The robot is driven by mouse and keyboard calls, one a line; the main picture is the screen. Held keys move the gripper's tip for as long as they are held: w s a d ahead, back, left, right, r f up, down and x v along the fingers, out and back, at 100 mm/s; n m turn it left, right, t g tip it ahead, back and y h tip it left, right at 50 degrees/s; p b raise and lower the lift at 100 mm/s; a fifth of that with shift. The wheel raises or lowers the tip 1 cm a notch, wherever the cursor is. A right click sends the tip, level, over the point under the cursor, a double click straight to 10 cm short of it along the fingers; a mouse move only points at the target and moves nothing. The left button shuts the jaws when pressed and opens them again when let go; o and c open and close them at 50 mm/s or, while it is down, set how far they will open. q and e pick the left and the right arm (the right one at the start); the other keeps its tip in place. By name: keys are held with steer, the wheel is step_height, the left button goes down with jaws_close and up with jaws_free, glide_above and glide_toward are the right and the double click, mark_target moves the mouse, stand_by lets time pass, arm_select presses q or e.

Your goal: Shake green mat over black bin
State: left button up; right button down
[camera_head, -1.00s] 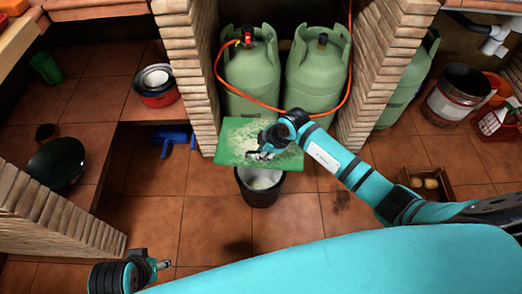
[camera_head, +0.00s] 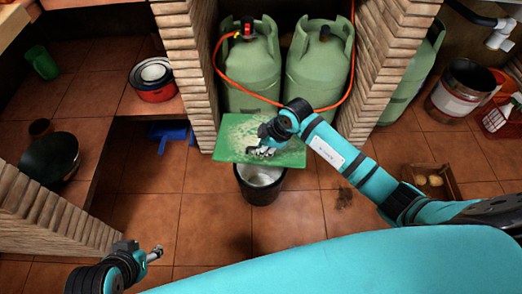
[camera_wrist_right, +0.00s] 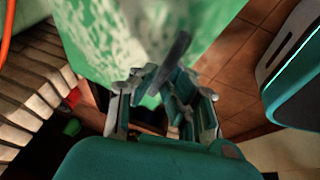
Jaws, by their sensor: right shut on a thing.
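The green mat (camera_head: 238,130) is a flat sheet with pale, whitish patches on its top. It is held in the air above the black bin (camera_head: 262,192), covering part of the bin's far rim. My right gripper (camera_head: 263,152) is shut on the mat near its front edge. The right wrist view shows the mat (camera_wrist_right: 95,35) large and close beyond the fingers (camera_wrist_right: 165,95). The bin stands on the floor and its pale inside shows. My left gripper (camera_head: 155,254) is low at the left, away from the mat; its finger opening is too small to tell.
Green gas cylinders (camera_head: 250,70) with an orange hose stand behind the mat between brick pillars (camera_head: 187,60). A blue dustpan-like thing (camera_head: 172,135) lies left of the mat. A crate (camera_head: 430,182) is at right. The floor in front of the bin is clear.

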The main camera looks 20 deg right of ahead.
step_height(320, 180, up, 2)
steer(key=shift+w+r, duration=0.1)
steer(key=shift+r, duration=0.1)
step_height(320, 180, down, 5)
steer(key=r, duration=0.6)
steer(key=shift+w, duration=0.3)
steer(key=f, duration=0.6)
steer(key=shift+s+f, duration=0.25)
steer(key=shift+r, duration=0.1)
